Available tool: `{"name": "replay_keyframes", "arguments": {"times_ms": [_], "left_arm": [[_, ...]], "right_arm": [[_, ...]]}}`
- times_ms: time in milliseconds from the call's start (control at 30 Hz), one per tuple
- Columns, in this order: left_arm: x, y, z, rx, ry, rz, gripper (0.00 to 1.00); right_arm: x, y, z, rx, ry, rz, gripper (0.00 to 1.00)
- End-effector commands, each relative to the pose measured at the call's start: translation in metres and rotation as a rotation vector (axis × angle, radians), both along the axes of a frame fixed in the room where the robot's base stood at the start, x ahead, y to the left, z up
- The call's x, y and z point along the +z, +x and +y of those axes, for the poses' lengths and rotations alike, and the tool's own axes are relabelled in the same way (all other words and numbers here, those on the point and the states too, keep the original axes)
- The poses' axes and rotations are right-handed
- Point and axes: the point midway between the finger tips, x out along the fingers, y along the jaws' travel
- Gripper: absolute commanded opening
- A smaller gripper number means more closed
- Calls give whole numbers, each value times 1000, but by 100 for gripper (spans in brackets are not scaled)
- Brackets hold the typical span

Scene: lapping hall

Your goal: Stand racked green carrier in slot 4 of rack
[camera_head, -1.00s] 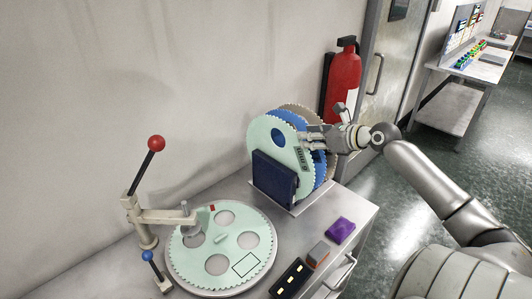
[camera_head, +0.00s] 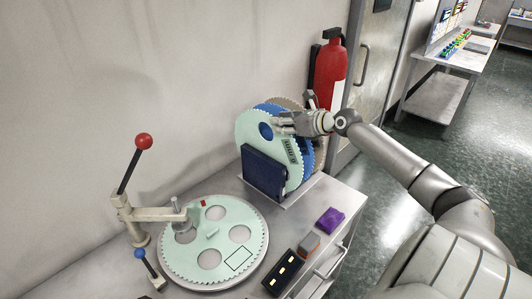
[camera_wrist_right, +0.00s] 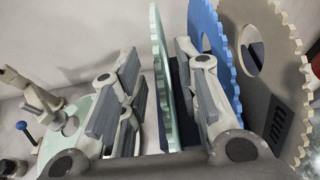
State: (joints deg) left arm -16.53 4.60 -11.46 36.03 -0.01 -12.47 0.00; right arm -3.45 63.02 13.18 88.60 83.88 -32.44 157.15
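The green carrier (camera_head: 252,129) is a toothed pale-green disc standing upright in the dark blue rack (camera_head: 262,172), at the front of the row. A blue carrier (camera_head: 306,158) and a grey-brown one (camera_head: 287,102) stand behind it. My right gripper (camera_head: 279,125) is at the green carrier's upper right. In the right wrist view the green carrier (camera_wrist_right: 160,62) passes edge-on between the two fingers (camera_wrist_right: 158,82). The fingers look apart, with a visible gap on the left finger's side; contact on the right side is unclear. The rack's slots are mostly hidden. My left gripper is not in view.
A round green lapping plate (camera_head: 212,272) with holes lies left of the rack, beside a red-knobbed lever (camera_head: 143,142). A dark switch box (camera_head: 282,274), a grey-orange block (camera_head: 309,245) and a purple cloth (camera_head: 330,219) lie in front. A fire extinguisher (camera_head: 329,70) hangs behind.

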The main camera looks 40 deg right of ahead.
Motion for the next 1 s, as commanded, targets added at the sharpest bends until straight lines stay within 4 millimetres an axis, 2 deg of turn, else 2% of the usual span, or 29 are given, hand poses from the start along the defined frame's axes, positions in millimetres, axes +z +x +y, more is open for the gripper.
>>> {"name": "replay_keyframes", "arguments": {"times_ms": [200, 433, 800, 867, 1000], "left_arm": [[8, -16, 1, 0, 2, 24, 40], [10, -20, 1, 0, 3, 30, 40], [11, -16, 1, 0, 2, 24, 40], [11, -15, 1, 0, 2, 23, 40], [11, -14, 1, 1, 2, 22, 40]], "right_arm": [[0, 20, 1, -1, 0, -4, 30], [-8, 37, 3, -2, 2, -3, 30], [-12, 42, 4, -1, -1, 0, 30], [-12, 42, 4, -1, -1, 0, 25], [-12, 42, 4, -1, -1, 0, 7]]}}
